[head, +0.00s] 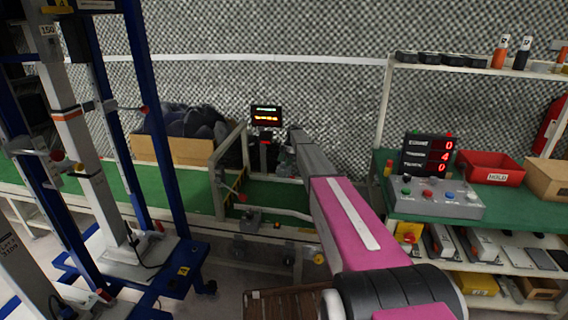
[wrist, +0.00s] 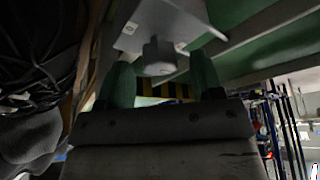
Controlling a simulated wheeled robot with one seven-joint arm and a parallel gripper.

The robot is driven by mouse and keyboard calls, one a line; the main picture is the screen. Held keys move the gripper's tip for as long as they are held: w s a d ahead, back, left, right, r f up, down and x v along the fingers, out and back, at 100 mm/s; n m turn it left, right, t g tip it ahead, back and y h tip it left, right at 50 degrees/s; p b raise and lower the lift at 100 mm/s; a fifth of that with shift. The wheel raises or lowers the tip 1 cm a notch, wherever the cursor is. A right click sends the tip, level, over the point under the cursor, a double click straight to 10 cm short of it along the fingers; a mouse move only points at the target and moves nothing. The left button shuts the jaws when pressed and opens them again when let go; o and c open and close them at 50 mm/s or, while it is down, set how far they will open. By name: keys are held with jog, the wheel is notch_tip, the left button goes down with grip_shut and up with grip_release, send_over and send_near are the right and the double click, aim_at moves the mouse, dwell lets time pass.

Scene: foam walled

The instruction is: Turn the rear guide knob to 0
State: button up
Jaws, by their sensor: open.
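In the wrist view, a grey knob (wrist: 158,56) sticks out from a pale grey plate (wrist: 165,22). I take it for the rear guide knob; its markings and pointer cannot be read. My gripper (wrist: 161,64) is open, with one green finger on each side of the knob. A gap shows between the knob and each finger; I cannot tell how deep the knob sits between them. In the head view, my pink and grey arm reaches toward the back of the green conveyor (head: 280,192), and the gripper and rear knob cannot be made out.
A lit display (head: 266,116) stands at the back of the conveyor. A cardboard box (head: 190,150) with dark items is to its left. A grey button console (head: 435,198) and red bin (head: 490,167) are at right. A blue-framed stand (head: 130,250) fills the left.

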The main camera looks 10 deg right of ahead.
jog(key=shift+a+f, duration=0.15)
jog(key=shift+f, duration=0.25)
jog(key=c, duration=0.9)
